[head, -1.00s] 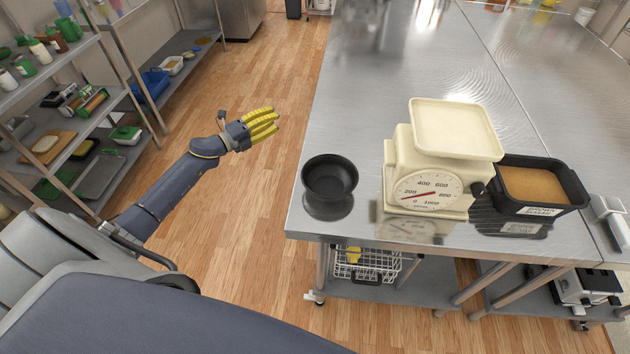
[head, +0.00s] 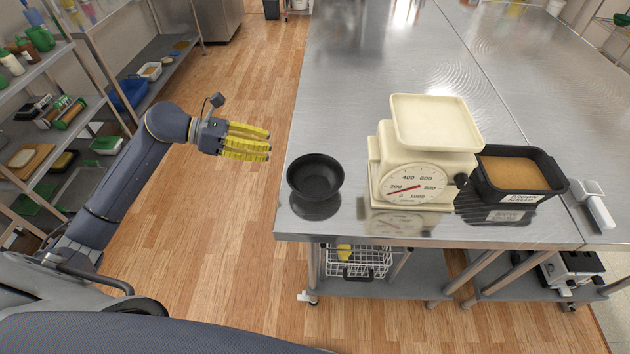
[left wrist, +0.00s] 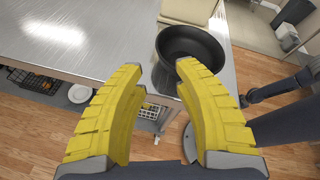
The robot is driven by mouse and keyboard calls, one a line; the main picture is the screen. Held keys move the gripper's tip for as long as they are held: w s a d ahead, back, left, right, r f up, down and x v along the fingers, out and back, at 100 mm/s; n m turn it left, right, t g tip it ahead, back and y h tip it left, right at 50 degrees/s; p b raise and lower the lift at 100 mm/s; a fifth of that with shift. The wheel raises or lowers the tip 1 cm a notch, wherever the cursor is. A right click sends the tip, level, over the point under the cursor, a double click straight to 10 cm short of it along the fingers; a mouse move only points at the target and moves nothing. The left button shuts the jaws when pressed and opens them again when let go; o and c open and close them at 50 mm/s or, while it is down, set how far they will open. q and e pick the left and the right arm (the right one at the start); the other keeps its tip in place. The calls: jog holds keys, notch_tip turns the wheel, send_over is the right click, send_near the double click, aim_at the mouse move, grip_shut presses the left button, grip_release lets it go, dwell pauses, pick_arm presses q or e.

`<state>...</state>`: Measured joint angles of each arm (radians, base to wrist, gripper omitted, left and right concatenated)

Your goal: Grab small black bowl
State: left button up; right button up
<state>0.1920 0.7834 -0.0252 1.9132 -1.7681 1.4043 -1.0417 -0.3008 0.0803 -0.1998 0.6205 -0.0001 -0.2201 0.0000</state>
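The small black bowl (head: 315,176) stands upright and empty near the front left corner of the steel table. It also shows in the left wrist view (left wrist: 190,48), beyond my fingertips and a little right of their middle. My left gripper (head: 268,146) has yellow fingers and hangs over the floor, just left of the table edge and the bowl. In the left wrist view its fingers (left wrist: 152,72) are spread apart with nothing between them. It does not touch the bowl. My right gripper is not in view.
A cream scale (head: 425,150) stands right of the bowl. A black container of brown sugar (head: 515,173) and a white-handled scoop (head: 596,208) lie further right. The steel table (head: 350,90) is clear behind the bowl. Shelves (head: 75,130) stand at the left.

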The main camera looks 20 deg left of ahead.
aim_at(314, 156)
pick_arm(q)
jog(key=shift+x, duration=6.85)
jog(key=shift+w+a, duration=0.1)
jog(key=shift+c, duration=0.2)
grip_shut()
jog(key=shift+r, duration=0.1)
